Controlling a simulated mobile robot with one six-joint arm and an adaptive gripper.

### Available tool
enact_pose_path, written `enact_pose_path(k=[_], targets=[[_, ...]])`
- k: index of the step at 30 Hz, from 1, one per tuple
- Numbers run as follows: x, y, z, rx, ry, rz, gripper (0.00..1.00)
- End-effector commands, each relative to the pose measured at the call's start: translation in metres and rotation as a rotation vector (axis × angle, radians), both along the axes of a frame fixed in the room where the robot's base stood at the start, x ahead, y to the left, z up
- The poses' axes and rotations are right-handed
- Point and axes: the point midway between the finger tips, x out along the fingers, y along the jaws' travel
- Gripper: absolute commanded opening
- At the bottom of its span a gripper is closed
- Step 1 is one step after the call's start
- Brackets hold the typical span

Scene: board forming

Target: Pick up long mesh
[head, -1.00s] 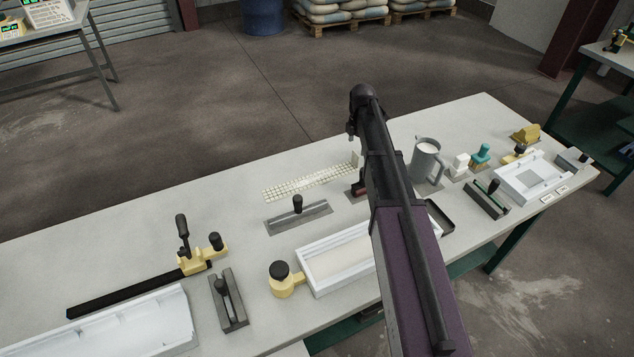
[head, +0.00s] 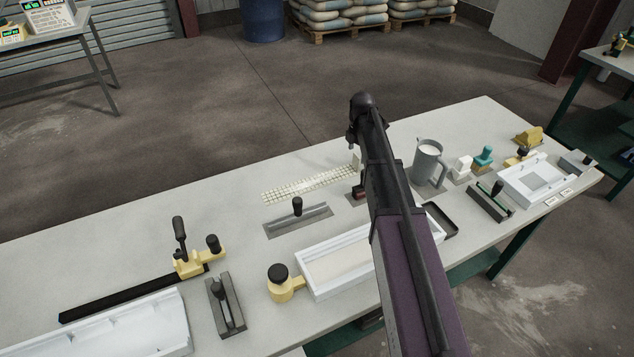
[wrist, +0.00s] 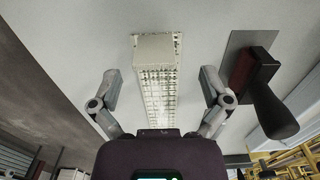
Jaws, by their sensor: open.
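The long mesh (head: 310,184) is a pale cream grid strip lying on the workbench (head: 90,245), with a small upright tab at its right end. It also shows in the wrist view (wrist: 158,95), running lengthwise between the fingers, with its block-like tab near the far end. My gripper (wrist: 160,76) is open, with one finger on each side of the mesh and a gap to it on both sides. Nothing is held.
A dark-handled tool on a grey plate (wrist: 238,48) lies close to the right finger. In the head view, a grey float with a black knob (head: 297,222) and a white mould tray (head: 318,293) lie in front of the mesh. A grey jug (head: 428,165) stands to the right.

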Motion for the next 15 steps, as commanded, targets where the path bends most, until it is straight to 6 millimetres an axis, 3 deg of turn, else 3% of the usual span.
enact_pose_path(k=[15], targets=[[0.002,0.001,-0.040,0.000,0.000,0.000,0.97]])
